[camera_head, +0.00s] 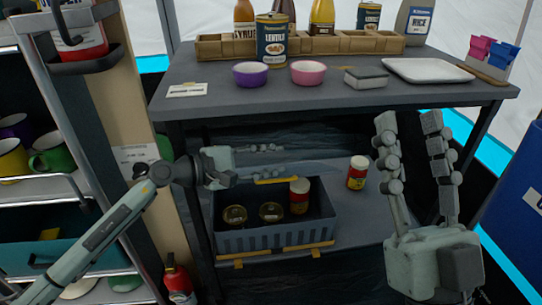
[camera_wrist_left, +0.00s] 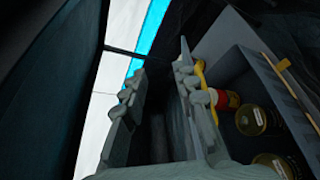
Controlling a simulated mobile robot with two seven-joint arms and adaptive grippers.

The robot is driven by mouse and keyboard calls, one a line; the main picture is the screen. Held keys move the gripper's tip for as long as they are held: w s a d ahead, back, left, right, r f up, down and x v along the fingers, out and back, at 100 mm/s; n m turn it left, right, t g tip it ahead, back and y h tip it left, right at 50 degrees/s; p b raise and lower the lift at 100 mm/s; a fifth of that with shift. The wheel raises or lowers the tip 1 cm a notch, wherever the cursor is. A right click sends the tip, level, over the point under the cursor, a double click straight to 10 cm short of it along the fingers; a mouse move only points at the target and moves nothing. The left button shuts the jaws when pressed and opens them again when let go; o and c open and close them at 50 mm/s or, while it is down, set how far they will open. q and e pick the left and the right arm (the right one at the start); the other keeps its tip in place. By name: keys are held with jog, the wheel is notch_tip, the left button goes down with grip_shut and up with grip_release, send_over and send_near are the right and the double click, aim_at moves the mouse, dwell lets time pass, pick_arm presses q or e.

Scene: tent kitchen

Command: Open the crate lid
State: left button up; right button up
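The grey-blue crate (camera_head: 275,238) stands on the lower shelf of the table, its top open to view. A yellow piece (camera_head: 277,180) shows at the crate's back rim. I cannot clearly make out the lid. My left gripper (camera_head: 272,160) is open and empty above the crate's back left part; its fingers (camera_wrist_left: 158,80) are spread beside the crate wall (camera_wrist_left: 262,75) in the left wrist view. My right gripper (camera_head: 411,120) is open, empty, fingers up, right of the crate.
A second red jar (camera_head: 357,172) stands on the shelf right of the crate. The tabletop (camera_head: 340,100) above holds bowls, a sponge, a tray and bottles. A metal rack (camera_head: 75,125) with mugs is at left, a blue bin (camera_head: 515,205) at right.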

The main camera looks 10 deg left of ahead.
pick_arm(q)
jog(key=shift+r, duration=0.65)
